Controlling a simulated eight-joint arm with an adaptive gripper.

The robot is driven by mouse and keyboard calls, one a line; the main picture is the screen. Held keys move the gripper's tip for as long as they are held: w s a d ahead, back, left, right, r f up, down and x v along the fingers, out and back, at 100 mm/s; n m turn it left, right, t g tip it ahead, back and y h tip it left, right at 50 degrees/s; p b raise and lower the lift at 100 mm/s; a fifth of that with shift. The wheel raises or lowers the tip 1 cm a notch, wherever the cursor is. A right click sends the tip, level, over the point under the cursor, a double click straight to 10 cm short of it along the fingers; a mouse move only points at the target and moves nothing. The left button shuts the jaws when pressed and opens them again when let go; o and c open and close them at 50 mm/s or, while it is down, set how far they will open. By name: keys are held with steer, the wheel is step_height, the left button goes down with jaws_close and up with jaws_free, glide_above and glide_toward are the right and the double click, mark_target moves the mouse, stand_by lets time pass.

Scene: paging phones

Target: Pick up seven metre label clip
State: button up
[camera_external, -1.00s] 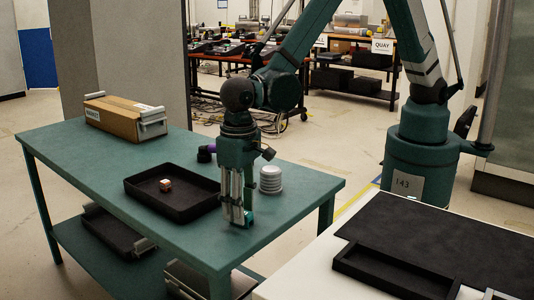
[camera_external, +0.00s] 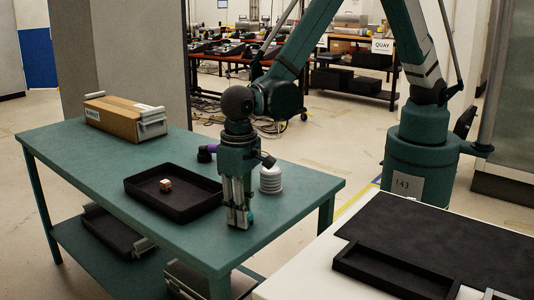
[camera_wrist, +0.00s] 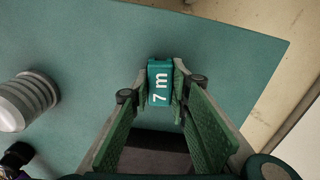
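The seven metre label clip (camera_wrist: 159,84) is a small teal block with white "7 m" lettering in the wrist view. My gripper (camera_wrist: 160,95) points down, with one fingertip on each side of the clip. The fingertips look shut against its sides. In the external view my gripper (camera_external: 239,222) is low at the table's front right part, and a bit of teal shows at its fingertips. I cannot tell whether the clip rests on the table or is slightly raised.
A black tray (camera_external: 205,205) holding a small pinkish block (camera_external: 165,185) lies left of my gripper. A cardboard box (camera_external: 118,116) sits at the table's far left. The table's right corner (camera_external: 325,185) is clear.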

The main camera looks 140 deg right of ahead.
steer(key=shift+r, duration=0.15)
steer(key=shift+r+p, duration=0.7)
steer(key=shift+r, duration=4.2)
